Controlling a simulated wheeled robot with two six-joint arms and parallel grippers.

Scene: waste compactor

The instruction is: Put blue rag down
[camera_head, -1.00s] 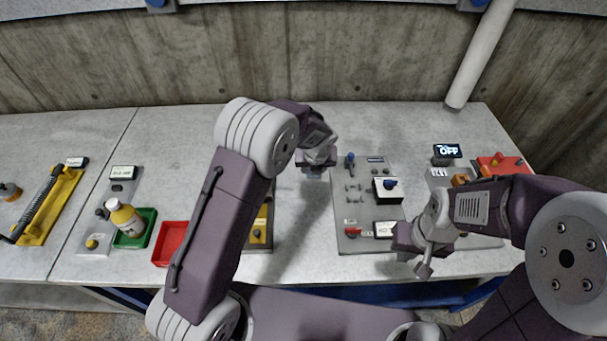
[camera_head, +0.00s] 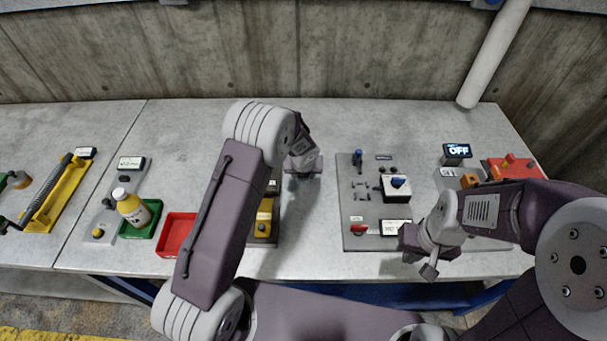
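I cannot make out a blue rag in the head view. My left gripper (camera_head: 303,172) points down over the grey table, between the yellow-marked panel and the grey control panel. My own arm and wrist hide most of its fingers, so I cannot tell whether it is open or what it holds. My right gripper (camera_head: 420,266) hangs near the table's front edge, by the lower right of the grey control panel. Its two fingertips look apart, with nothing seen between them.
The grey control panel (camera_head: 352,217) carries a white box with a blue knob (camera_head: 397,183). A red tray (camera_head: 173,236) and a green tray (camera_head: 150,232) with a yellow bottle (camera_head: 132,209) stand left. An OFF display (camera_head: 457,150) stands right. The table's back middle (camera_head: 210,130) is clear.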

